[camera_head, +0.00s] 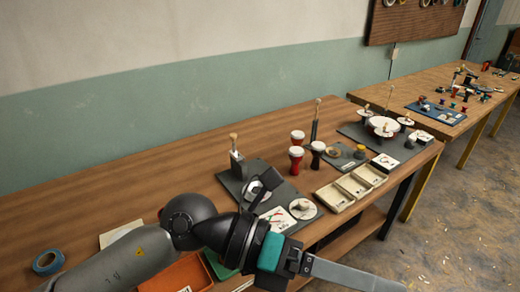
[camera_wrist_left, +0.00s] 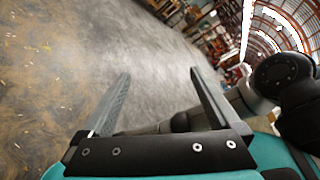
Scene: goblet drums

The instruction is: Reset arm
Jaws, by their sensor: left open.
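My left arm comes in from the left in the head view, over the front part of the near workbench (camera_head: 120,195). Its left gripper (camera_head: 385,284) points to the lower right, out past the bench's front edge over the floor. In the left wrist view the left gripper (camera_wrist_left: 159,75) has its two fingers wide apart, with nothing between them but grey floor behind. My right gripper is not in view.
A divided tray (camera_head: 338,198) lies near the bench's front edge. An orange bin (camera_head: 180,275) is partly hidden under my arm. A blue tape roll (camera_head: 48,262) lies at left. A second bench (camera_head: 420,85) stands behind. The floor (camera_head: 450,220) at right is open.

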